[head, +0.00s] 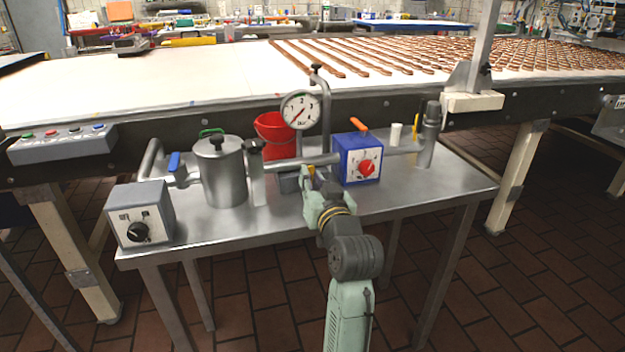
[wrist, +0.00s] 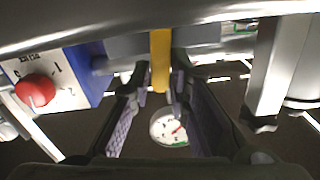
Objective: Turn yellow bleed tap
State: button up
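The yellow tap handle (wrist: 160,62) hangs from a grey pipe in the wrist view, between the fingertips of my gripper (wrist: 161,88). A narrow gap shows on each side of the handle, so the fingers are open around it rather than clamped. In the head view my gripper (head: 311,178) is at the pipe line, below the pressure gauge (head: 299,110) and left of the blue box. Only a small bit of the yellow handle (head: 310,170) shows there; my fingers hide the rest. The gauge face also shows below the handle in the wrist view (wrist: 168,127).
The blue box (head: 360,163) with a red knob and orange lever stands close right of my gripper. A steel pot (head: 221,172) and a grey control box (head: 141,213) stand left. A red bucket (head: 275,133) is behind. The steel table's front strip (head: 420,197) is clear.

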jog(key=o, duration=0.4)
jog(key=shift+c, duration=0.2)
jog(key=v, duration=0.7)
jog(key=shift+s, duration=0.2)
jog(key=shift+r, duration=0.1)
